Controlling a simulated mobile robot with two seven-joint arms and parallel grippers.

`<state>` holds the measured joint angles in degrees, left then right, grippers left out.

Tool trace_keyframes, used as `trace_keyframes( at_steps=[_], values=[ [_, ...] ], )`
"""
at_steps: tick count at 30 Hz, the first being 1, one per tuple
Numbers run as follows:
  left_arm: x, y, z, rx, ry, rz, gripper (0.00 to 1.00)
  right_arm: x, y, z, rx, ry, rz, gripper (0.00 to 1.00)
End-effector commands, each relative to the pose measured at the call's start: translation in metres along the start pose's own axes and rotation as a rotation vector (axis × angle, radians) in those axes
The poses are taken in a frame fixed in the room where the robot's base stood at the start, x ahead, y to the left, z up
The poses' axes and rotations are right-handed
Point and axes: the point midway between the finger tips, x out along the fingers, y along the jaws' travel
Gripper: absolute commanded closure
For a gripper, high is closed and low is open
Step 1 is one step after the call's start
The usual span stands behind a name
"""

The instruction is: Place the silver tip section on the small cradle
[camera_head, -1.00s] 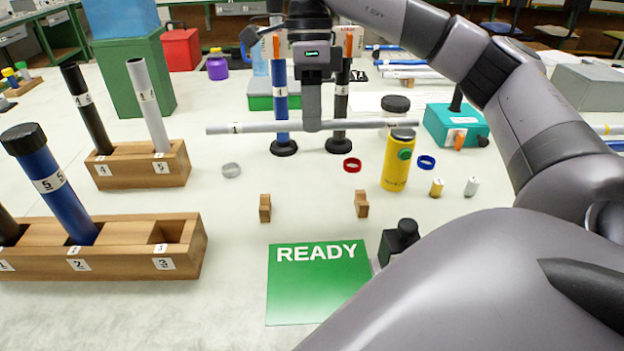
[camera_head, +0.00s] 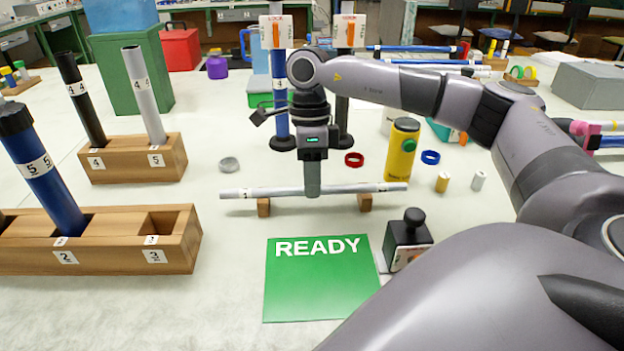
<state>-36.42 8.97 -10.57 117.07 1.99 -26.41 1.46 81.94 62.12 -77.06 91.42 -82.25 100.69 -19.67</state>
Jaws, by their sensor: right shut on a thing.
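The silver tip section (camera_head: 350,188) is a thin silver rod lying level, left to right, in the middle of the table. My right gripper (camera_head: 313,190) points down and is shut on it near its middle. The small cradle is two small wooden blocks, a left one (camera_head: 264,208) and a right one (camera_head: 365,203). The rod spans both blocks, right at their tops, and its ends stick out past them. I cannot tell whether it touches both. My left gripper is not in view.
A green READY mat (camera_head: 318,290) lies in front, with a black stamp-like object (camera_head: 408,240) beside it. A yellow bottle (camera_head: 402,150) stands behind the rod's right end. Wooden racks (camera_head: 180,245) with upright tubes stand at the left. Red (camera_head: 354,160) and blue rings (camera_head: 430,157) lie behind.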

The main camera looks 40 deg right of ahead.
Motion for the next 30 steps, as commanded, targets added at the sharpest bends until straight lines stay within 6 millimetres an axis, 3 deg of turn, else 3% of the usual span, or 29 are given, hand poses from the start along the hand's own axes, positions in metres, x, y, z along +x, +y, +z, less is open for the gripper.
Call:
trace_keyframes(
  at_steps=[9,10,12,23,26,30],
  values=[
    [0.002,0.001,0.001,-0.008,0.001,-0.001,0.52,0.003,-0.001,0.0,0.0,0.0,0.0,1.0],
    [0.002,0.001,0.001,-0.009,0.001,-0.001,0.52,0.003,-0.001,0.0,0.0,0.0,-0.001,0.79],
    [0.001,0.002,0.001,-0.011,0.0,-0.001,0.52,0.002,-0.001,0.0,0.0,0.0,-0.001,0.57],
    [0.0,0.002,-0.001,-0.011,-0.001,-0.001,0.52,-0.002,0.0,0.0,0.0,-0.001,-0.001,0.57],
    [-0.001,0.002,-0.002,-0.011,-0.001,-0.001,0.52,-0.013,0.0,0.001,0.0,-0.002,-0.001,0.57],
    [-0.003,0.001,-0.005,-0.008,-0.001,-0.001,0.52,-0.041,0.0,0.001,0.0,-0.004,-0.002,0.57]
  ],
)
